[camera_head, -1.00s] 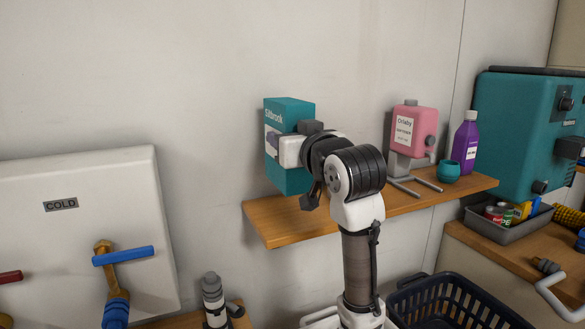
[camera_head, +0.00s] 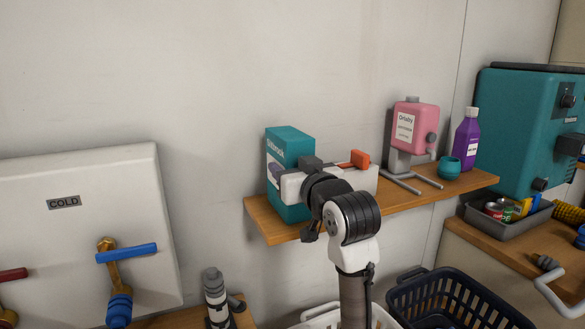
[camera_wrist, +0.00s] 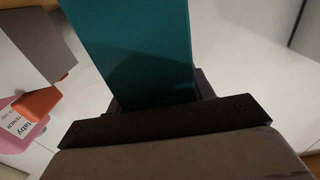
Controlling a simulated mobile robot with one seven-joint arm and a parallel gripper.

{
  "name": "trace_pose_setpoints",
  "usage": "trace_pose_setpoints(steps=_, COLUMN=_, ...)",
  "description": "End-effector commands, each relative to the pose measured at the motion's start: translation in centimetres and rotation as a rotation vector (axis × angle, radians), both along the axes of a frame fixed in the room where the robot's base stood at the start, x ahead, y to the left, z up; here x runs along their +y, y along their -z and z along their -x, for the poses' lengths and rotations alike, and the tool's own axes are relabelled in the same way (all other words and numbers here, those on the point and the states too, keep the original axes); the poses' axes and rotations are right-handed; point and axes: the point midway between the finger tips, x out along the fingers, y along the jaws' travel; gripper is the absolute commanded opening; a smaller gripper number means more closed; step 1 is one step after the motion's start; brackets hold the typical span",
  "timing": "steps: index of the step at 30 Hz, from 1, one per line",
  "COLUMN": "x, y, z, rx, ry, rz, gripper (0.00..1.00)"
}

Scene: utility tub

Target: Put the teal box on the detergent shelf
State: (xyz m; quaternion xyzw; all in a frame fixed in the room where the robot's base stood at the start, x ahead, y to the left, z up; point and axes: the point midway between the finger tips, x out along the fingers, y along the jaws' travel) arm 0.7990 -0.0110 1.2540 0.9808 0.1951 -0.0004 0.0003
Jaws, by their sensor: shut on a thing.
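The teal box (camera_head: 288,145) is upright over the left end of the wooden detergent shelf (camera_head: 262,224). Its base is at the shelf top; I cannot tell whether it touches or hangs just above. My gripper (camera_head: 290,185) is shut on the box around its lower half, reaching in from the right. In the wrist view the teal box (camera_wrist: 140,50) stands up between the dark fingers (camera_wrist: 160,105), and its lower part is hidden.
Just right of my gripper on the shelf is a pale item with an orange part (camera_head: 360,159). Further right are a pink dispenser (camera_head: 415,125) on a stand, a teal cup (camera_head: 449,168) and a purple bottle (camera_head: 465,140). A dark basket (camera_head: 450,300) is below.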

Motion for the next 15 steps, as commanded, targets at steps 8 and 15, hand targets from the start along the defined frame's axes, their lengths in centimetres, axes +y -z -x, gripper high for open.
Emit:
trace_pose_setpoints(steps=8, x=0.01, y=0.21, z=-0.01, rx=0.0, ry=0.0, rz=-0.001, gripper=0.74)
trace_pose_setpoints(steps=15, x=0.0, y=0.17, z=-0.01, rx=0.0, ry=0.0, rz=-0.001, gripper=0.74)
